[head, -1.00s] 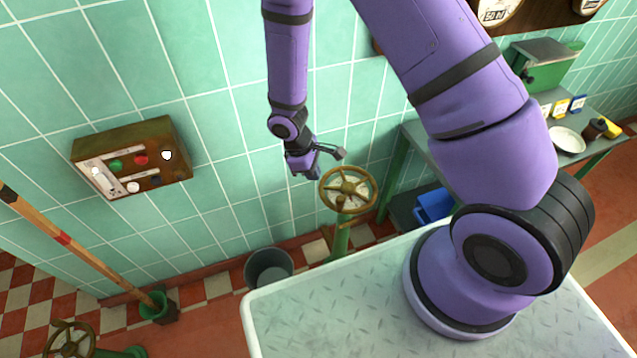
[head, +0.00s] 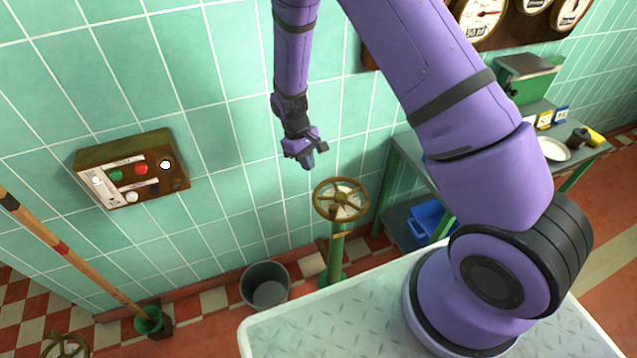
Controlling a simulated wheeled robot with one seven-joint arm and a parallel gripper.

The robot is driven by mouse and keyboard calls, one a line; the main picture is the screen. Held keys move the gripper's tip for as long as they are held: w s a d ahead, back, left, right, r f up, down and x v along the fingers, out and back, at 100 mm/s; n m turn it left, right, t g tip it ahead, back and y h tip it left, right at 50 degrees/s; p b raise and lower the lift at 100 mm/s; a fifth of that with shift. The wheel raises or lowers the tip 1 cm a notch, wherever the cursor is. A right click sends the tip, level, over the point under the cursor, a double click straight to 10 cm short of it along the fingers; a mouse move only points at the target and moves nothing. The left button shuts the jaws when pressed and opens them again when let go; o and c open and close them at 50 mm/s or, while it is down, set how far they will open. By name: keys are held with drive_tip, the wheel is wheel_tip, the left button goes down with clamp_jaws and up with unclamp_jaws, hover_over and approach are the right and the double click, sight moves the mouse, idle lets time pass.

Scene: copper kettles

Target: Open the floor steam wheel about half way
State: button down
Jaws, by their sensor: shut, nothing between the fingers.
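A brass-coloured spoked wheel (head: 341,199) sits on top of a green post (head: 335,255) that stands on the floor near the tiled wall, right of centre in the head view. My gripper (head: 309,163) hangs above and to the left of this wheel, apart from it. It is shut with nothing held. A second, similar wheel (head: 66,347) shows low at the bottom left and is cut off by the picture edge. The frames do not mark which of the two is the floor steam wheel.
A control box (head: 132,168) with coloured buttons hangs on the wall at left. A grey bucket (head: 266,285) stands left of the green post. A long-handled tool (head: 85,265) leans at left. A green bench (head: 400,165) with a blue bin (head: 428,220) stands at right.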

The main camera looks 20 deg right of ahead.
drive_tip(key=x, duration=0.9)
drive_tip(key=shift+s, duration=0.1)
drive_tip(key=s, duration=0.1)
drive_tip(key=s+d+f, duration=0.1)
drive_tip(key=shift+s+d, duration=0.25)
drive_tip(key=shift+s, duration=0.05)
drive_tip(key=shift+s+d, duration=0.2)
drive_tip(key=shift+s, duration=0.25)
drive_tip(key=shift+s, duration=0.1)
drive_tip(key=shift+s+d+f+n, duration=0.15)
drive_tip(key=shift+s+d+n, duration=0.3)
drive_tip(key=shift+s+n, duration=0.2)
drive_tip(key=shift+w+a, duration=0.1)
